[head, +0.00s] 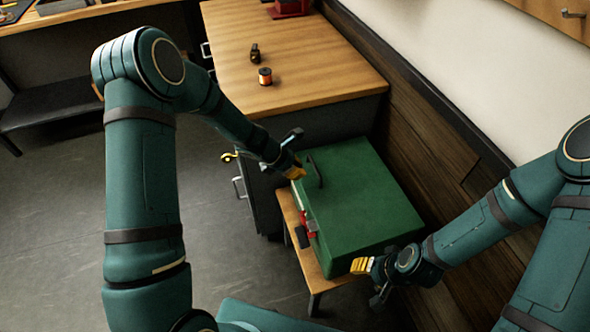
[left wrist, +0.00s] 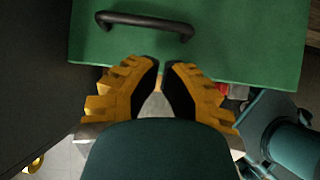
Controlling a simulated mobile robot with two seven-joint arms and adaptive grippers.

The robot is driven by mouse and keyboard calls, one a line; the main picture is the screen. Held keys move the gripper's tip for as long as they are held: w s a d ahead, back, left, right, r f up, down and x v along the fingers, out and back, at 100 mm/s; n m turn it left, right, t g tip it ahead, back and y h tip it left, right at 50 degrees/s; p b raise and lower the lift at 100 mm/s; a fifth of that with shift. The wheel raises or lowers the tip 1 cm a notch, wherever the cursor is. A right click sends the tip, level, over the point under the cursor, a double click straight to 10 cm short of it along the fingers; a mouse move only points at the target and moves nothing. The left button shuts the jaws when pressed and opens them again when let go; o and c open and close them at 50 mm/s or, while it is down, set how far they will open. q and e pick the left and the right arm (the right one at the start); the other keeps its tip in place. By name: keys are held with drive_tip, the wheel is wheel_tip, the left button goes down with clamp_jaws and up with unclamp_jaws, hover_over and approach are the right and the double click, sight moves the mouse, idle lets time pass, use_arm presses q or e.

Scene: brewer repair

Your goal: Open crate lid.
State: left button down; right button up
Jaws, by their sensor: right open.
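The green crate (head: 365,205) sits on a small wooden stand against the wall, its lid lying flat and closed. A dark bar handle (head: 315,171) is on the lid; the handle also shows in the left wrist view (left wrist: 145,22). A red latch (head: 311,222) is on the crate's left side. My left gripper (head: 299,172) is at the lid's left edge, close to the handle. In the left wrist view its yellow fingers have a narrow gap at the tips; I cannot tell whether they touch the lid. My right gripper (head: 367,279) is open and empty by the crate's near corner.
A wooden-topped cabinet (head: 300,60) stands behind the crate, with an orange-and-black spool (head: 265,77) and a small dark item (head: 254,53) on it. The wooden stand (head: 325,262) is barely wider than the crate. A wood-panelled wall (head: 455,155) bounds the right. Open floor lies left.

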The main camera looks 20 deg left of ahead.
sight(314, 180)
use_arm(q)
drive_tip(key=b+x, duration=0.1)
drive_tip(key=x, duration=0.5)
drive_tip(key=shift+w+d+f, duration=0.1)
drive_tip(key=shift+d+f, duration=0.05)
drive_tip(key=shift+f, duration=0.05)
drive_tip(key=shift+r, duration=0.1)
